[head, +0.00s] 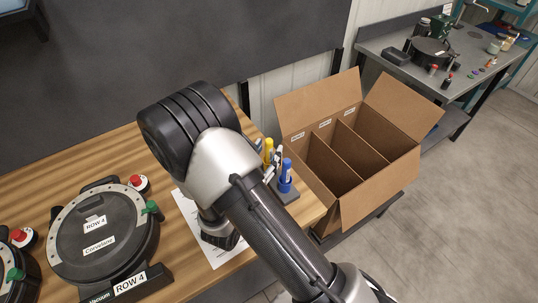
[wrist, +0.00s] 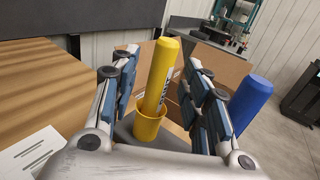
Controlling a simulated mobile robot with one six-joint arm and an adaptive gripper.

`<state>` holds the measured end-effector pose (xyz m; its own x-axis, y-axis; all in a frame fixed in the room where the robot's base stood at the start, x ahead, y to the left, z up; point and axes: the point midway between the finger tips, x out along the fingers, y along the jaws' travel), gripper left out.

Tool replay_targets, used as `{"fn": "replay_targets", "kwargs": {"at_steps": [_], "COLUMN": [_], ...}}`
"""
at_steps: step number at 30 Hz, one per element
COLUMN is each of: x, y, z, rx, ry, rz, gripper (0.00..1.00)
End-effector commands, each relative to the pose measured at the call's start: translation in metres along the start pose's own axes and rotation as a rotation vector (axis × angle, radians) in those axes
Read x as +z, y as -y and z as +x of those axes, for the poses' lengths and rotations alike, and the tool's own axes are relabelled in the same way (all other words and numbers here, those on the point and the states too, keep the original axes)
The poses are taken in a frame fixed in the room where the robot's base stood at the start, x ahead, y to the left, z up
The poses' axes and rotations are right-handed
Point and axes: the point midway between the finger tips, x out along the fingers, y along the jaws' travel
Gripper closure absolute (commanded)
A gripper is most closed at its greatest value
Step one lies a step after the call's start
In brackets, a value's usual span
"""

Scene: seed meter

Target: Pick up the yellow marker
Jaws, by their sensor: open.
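The yellow marker (wrist: 161,75) stands slightly tilted in a yellow cup (wrist: 150,126) in the wrist view. Its upper part also shows in the head view (head: 268,146), just right of my arm. My gripper (wrist: 157,88) is open, with one finger on each side of the marker. I cannot tell whether either finger touches it. A blue marker (wrist: 249,97) stands to the right, outside my right finger.
The marker holder (head: 286,193) stands near the table's right edge, beside an open divided cardboard box (head: 386,190). A paper sheet (head: 197,230) lies on the wooden table. A round ROW 4 seed meter (head: 100,235) sits left. A grey bench (head: 400,72) stands behind.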

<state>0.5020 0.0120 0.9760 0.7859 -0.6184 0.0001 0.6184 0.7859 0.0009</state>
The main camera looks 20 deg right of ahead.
Motion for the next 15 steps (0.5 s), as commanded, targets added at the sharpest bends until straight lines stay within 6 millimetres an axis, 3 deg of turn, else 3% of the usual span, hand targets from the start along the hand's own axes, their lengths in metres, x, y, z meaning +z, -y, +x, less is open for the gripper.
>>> {"fn": "replay_targets", "kwargs": {"at_steps": [5,12,15], "x": [-0.001,0.000,0.000], "y": [0.000,0.000,0.000], "z": [0.019,0.020,0.020], "rx": [-0.001,0.001,0.001], "ry": [0.000,0.000,0.000], "rz": [0.000,-0.001,-0.001], "gripper": [0.57,0.57,0.63]}}
